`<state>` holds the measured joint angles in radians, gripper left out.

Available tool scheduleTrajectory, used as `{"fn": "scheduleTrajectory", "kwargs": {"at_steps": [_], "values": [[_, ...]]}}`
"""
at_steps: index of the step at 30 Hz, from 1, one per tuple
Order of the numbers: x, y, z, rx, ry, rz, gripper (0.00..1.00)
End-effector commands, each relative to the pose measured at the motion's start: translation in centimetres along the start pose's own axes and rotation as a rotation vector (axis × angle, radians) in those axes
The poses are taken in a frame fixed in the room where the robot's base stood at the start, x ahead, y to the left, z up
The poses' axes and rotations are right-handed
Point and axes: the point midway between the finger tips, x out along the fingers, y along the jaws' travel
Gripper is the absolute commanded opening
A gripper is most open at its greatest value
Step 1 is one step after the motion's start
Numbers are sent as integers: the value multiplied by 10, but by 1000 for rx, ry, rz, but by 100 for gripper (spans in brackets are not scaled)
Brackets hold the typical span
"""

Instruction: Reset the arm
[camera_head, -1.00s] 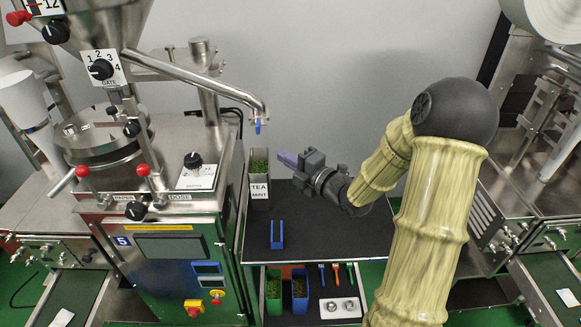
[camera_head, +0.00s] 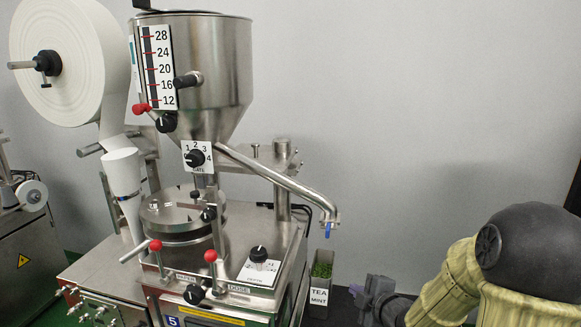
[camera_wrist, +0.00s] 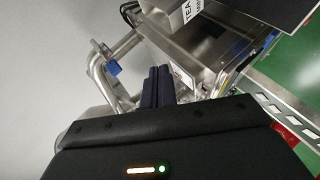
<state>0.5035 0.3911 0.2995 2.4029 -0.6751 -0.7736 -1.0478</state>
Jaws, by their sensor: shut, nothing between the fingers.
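My gripper (camera_wrist: 158,84) shows in the wrist view with its two dark fingers together and nothing between them. In the head view my arm is at the lower right, and the grey gripper body (camera_head: 376,292) is at the bottom edge, just right of the tea mint container (camera_head: 320,282). The fingertips are hard to make out there.
The teabag packer (camera_head: 195,235) fills the left and centre, with a steel hopper (camera_head: 205,75) and a paper roll (camera_head: 65,60). Its spout pipe (camera_head: 285,183) ends in a blue tip above the container. The grey wall behind my arm is clear.

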Motion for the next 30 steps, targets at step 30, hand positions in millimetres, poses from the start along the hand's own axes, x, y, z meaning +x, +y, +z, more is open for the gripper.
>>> {"fn": "scheduleTrajectory", "kwargs": {"at_steps": [30], "values": [[-153,-132,-39,1381,-945,-347,0]]}}
